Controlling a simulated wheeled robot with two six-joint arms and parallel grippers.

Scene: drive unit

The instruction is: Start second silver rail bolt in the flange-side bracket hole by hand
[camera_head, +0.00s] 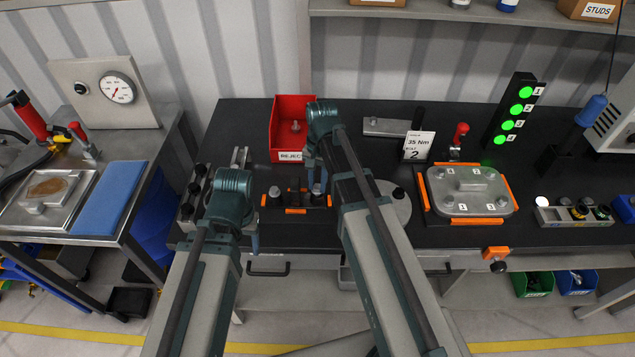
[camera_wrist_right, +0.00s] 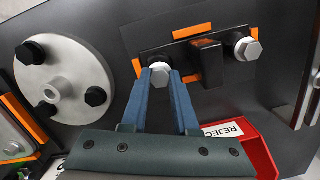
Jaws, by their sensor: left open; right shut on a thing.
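The black rail bracket (camera_wrist_right: 185,55) lies on the dark bench, with orange strips at its edges. It also shows in the head view (camera_head: 297,199). One silver bolt (camera_wrist_right: 247,49) sits at its end away from the flange. My right gripper (camera_wrist_right: 161,75) is shut on another silver bolt (camera_wrist_right: 160,70) at the flange-side end of the bracket. The hole under this bolt is hidden, and I cannot tell how deep it sits. In the head view my right gripper (camera_head: 317,188) points down there. My left gripper (camera_head: 255,243) is open near the bench's front edge.
The round grey flange (camera_wrist_right: 65,80) with black bolts lies beside the bracket. The red REJECT bin (camera_head: 292,112) stands behind the bracket. A grey cover plate (camera_head: 468,190) with orange edging lies to the right. A torque card (camera_head: 417,146) stands behind the flange.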

